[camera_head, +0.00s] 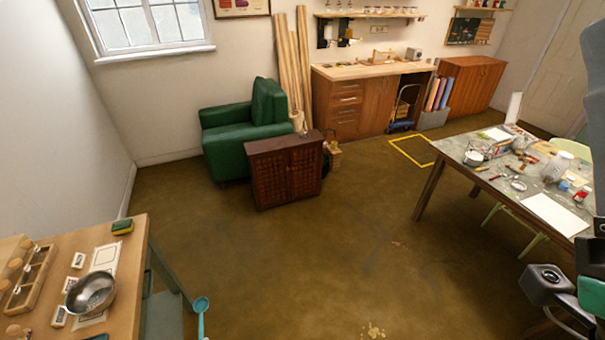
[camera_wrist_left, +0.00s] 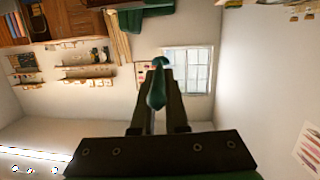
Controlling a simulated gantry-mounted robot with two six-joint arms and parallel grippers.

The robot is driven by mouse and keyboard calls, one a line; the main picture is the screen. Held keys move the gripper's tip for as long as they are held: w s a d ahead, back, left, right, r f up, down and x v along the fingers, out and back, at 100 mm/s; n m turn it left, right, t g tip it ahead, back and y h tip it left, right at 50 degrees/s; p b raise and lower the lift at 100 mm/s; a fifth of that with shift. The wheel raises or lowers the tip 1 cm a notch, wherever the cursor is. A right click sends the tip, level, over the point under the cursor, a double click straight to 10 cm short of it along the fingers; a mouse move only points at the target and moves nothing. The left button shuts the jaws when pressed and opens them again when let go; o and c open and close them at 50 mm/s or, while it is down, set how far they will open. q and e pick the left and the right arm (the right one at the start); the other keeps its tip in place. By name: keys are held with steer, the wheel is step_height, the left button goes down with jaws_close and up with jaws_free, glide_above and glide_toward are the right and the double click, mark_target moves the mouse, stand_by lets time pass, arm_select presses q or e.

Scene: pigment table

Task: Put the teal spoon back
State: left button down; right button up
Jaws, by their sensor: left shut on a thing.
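The teal spoon (camera_head: 201,308) shows at the bottom of the head view, bowl end up, just right of the wooden table (camera_head: 128,262) and apart from it. In the left wrist view the teal spoon (camera_wrist_left: 157,92) stands between the two dark fingers of my left gripper (camera_wrist_left: 156,78), which is shut on it. The left gripper's fingers are below the head view's edge. Part of my right arm shows at the right edge of the head view, but its fingertips do not show.
The wooden table holds a metal bowl (camera_head: 91,292), a compartmented wooden rack (camera_head: 39,272), several small cards and a green-yellow sponge (camera_head: 122,227). A cluttered worktable (camera_head: 455,152) stands at right. A brown cabinet (camera_head: 286,170) and green armchair (camera_head: 242,127) stand behind. The middle floor is mostly clear.

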step_height(320, 180, up, 23)
steer(key=p, duration=2.2)
steer(key=shift+r, duration=0.2)
